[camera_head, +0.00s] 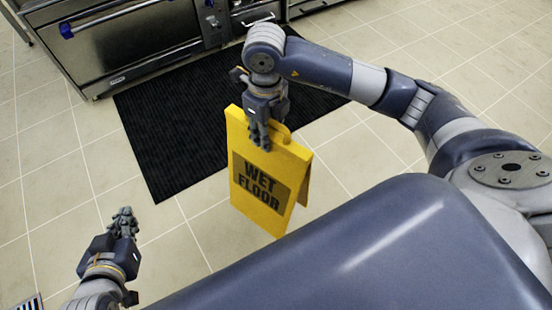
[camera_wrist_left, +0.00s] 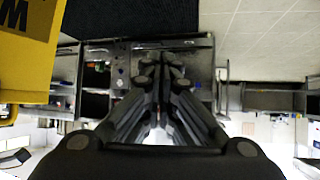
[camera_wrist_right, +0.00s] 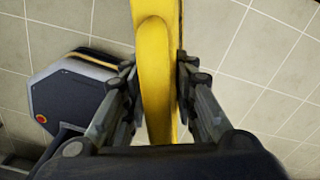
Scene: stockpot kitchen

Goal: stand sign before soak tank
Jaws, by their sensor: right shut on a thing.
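The yellow wet floor sign (camera_head: 262,182) is an A-frame with dark lettering, upright in the head view. My right gripper (camera_head: 260,142) is shut on its top edge. In the right wrist view the yellow top of the sign (camera_wrist_right: 157,75) is between the fingers (camera_wrist_right: 157,95). I cannot tell whether the sign's feet touch the floor. My left gripper (camera_head: 124,222) is low at the left, apart from the sign, with its fingers close together and nothing between them. In the left wrist view (camera_wrist_left: 160,80) a corner of the sign (camera_wrist_left: 25,70) shows at the upper left. I cannot identify a soak tank.
A black floor mat (camera_head: 170,130) lies behind the sign, in front of a steel oven (camera_head: 130,45) with blue-ended handles. Light tiled floor (camera_head: 60,190) is open to the left and at the upper right (camera_head: 450,50). A small striped item (camera_head: 30,302) shows at the lower left edge.

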